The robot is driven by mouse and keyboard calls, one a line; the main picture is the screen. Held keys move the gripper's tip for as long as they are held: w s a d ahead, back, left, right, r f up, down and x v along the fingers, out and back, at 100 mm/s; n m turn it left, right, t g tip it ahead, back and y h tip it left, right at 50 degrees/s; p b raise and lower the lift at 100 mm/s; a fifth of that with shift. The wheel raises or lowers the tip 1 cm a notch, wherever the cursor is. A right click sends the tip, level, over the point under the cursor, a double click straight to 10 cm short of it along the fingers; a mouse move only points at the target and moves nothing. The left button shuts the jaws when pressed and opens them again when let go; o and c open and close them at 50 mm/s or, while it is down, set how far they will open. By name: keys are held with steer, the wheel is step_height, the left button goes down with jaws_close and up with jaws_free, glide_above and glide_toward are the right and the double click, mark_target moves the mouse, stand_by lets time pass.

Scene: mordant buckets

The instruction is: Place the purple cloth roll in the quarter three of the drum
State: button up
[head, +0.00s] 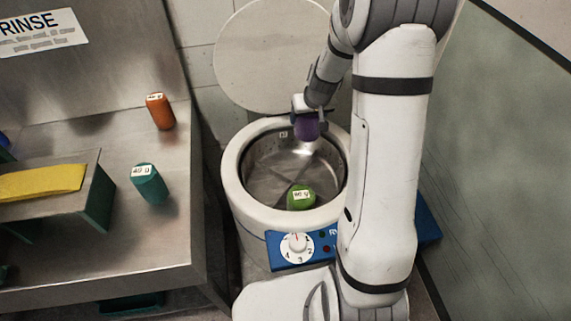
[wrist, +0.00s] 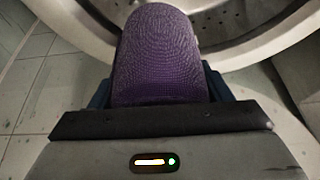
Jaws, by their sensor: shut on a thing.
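The purple cloth roll (head: 307,129) is held in my gripper (head: 306,112), which is shut on it, over the far part of the drum's opening in the head view. In the wrist view the purple roll (wrist: 158,55) stands out from between the jaws, with the drum rim (wrist: 255,50) beyond it. The drum (head: 262,165) is an open round metal tub with dividers inside. A green roll with a white label (head: 301,197) sits in its near part. I cannot read the quarter numbers clearly. My arm hides the drum's right side.
The drum's round lid (head: 265,60) stands open behind it. A blue panel with a numbered dial (head: 297,244) is on the drum's front.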

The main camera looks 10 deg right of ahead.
steer(key=w+a+r+n+b, duration=0.25)
steer(key=a+b, duration=0.35)
steer(key=b, duration=0.9)
steer(key=shift+m, duration=0.25)
step_height(320, 180, down, 17)
steer(key=b, duration=0.2)
steer(key=shift+a+f+b, duration=0.1)
steer(key=shift+f+b, duration=0.05)
steer(key=shift+b, duration=0.25)
steer(key=shift+f, duration=0.1)
steer(key=o, duration=0.9)
